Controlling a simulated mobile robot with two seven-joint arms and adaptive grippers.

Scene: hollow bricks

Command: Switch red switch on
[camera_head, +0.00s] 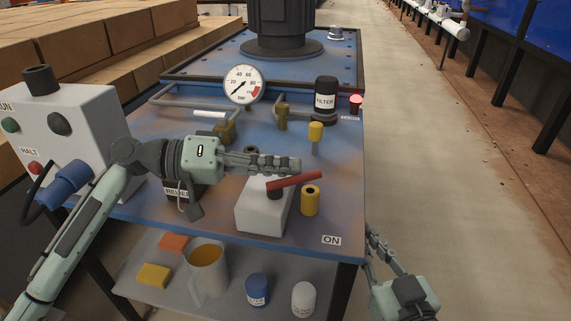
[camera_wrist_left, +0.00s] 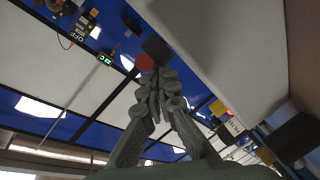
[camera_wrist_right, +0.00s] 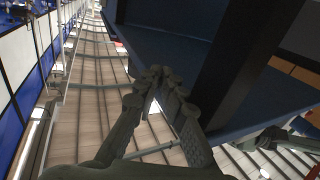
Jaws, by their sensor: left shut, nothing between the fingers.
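The red switch lever (camera_head: 300,179) sits on a dark hub on top of a pale box (camera_head: 262,208) on the blue bench. It slants up to the right. An ON label (camera_head: 331,240) is at the bench's front right. My left gripper (camera_head: 298,165) is shut and empty, reaching across from the left just above and behind the lever in the head view; I cannot tell if they touch. In the left wrist view a red patch (camera_wrist_left: 145,62), seemingly the lever, is at its fingertips. My right gripper (camera_head: 371,232) looks shut and empty, beside the bench's right edge.
A yellow cylinder (camera_head: 310,200) stands right of the box. Behind are a yellow-topped valve (camera_head: 315,132), a black filter (camera_head: 325,98) and a gauge (camera_head: 243,85). A grey control box (camera_head: 75,120) is at left. A mug (camera_head: 206,268) stands on the lower shelf.

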